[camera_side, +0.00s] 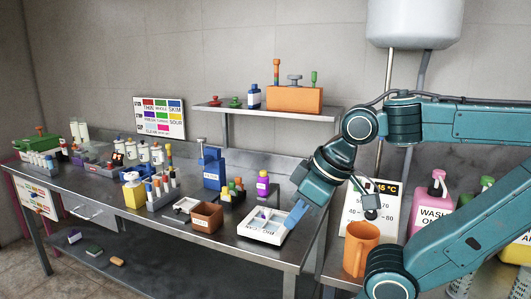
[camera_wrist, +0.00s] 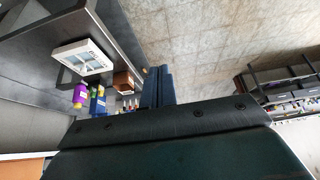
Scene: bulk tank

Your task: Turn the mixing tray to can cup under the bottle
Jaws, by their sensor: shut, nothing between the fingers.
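A white tray (camera_side: 279,238) with recessed compartments lies near the front edge of the bench; it also shows in the wrist view (camera_wrist: 66,47). Lettering on its front rim is too small to read surely. A purple bottle (camera_side: 263,187) stands upright behind it, also seen in the wrist view (camera_wrist: 80,97). I cannot tell whether this is the task's bottle, nor make out a can cup. My gripper (camera_side: 292,219), with blue fingers, is shut and empty by the tray's right side in the side view. In the wrist view the shut fingers (camera_wrist: 158,72) appear apart from the tray.
A brown box (camera_side: 207,218) sits left of the tray. A blue container (camera_side: 214,169) and small bottles stand behind. A shelf (camera_side: 262,111) holds an orange block (camera_side: 295,99). An orange mug (camera_side: 360,248) and pink jug (camera_side: 432,207) stand at the right.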

